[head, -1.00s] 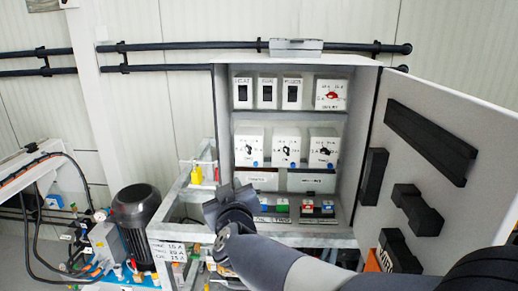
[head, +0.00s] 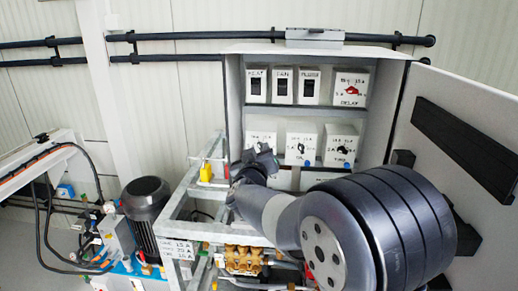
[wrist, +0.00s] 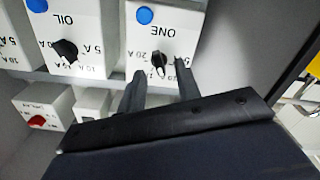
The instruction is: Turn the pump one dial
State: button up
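The pump one dial is a small black knob (wrist: 159,62) on a white box marked ONE (wrist: 165,25), upside down in the wrist view. In the head view its box (head: 261,134) appears to be the leftmost of the lower row, partly hidden by my gripper (head: 256,163). In the wrist view my gripper (wrist: 160,88) is open, its two dark fingers spread just short of the knob and on either side of it. I see no contact, and the space between the fingers is empty.
The OIL box with its black knob (wrist: 65,50) stands beside it. A red DELAY dial (head: 351,91) and black switches (head: 282,88) sit on the upper shelf. The open cabinet door (head: 480,130) stands at right. A metal frame (head: 180,205) with a settings card (head: 180,251) stands at lower left.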

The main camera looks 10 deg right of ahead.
jog(key=shift+w+d, duration=0.2)
jog(key=shift+w, duration=0.45)
jog(key=shift+c, duration=0.4)
grip_shut()
